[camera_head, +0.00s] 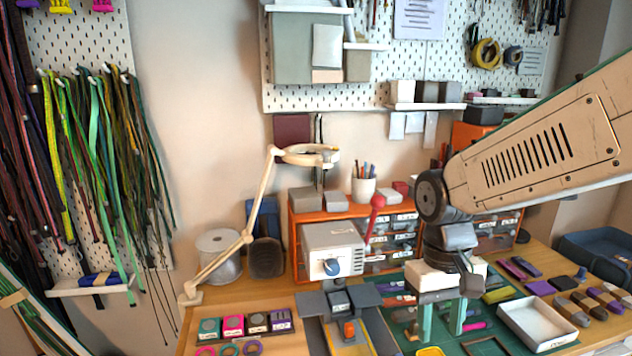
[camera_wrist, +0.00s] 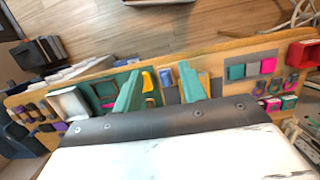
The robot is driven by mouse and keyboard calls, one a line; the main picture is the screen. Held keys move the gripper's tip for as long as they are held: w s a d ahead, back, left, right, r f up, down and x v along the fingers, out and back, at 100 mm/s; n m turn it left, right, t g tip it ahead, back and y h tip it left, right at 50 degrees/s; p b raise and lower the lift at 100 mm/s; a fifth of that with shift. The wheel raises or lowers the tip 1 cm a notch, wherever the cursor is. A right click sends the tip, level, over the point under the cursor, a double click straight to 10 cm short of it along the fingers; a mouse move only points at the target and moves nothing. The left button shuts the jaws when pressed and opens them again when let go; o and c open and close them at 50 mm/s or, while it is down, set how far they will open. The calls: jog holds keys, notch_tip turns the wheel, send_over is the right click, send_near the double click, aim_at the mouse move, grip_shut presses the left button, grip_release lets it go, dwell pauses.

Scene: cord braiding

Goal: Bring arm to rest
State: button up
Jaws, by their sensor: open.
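My gripper (camera_head: 441,322) points down above the right part of the workbench (camera_head: 240,308), in front of the orange drawer cabinet. Its two teal fingers are apart with nothing between them. In the wrist view, the gripper (camera_wrist: 160,75) also shows its two fingers well apart, with the bench top beyond them. The arm reaches in from the right side of the head view and bends downward at the wrist. The head view does not show clearly whether the fingertips touch the green mat (camera_head: 402,318).
A grey machine (camera_head: 333,250) with a blue knob stands left of my gripper. A white tray (camera_head: 537,322) lies to the right. A ring lamp (camera_head: 250,225) stands at the bench's left back. Several cords (camera_head: 100,170) hang on the left pegboard. The air around the gripper's left side looks open.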

jog(key=s+d+r+m+t, duration=0.1)
jog(key=s+d+r, duration=0.2)
jog(key=s, duration=0.3)
jog(key=s+d+r+t, duration=0.2)
jog(key=s+d+r, duration=0.1)
jog(key=s, duration=0.4)
jog(key=shift+s+d+r+m, duration=0.2)
jog(key=shift+d+m, duration=0.1)
jog(key=shift+m, duration=0.1)
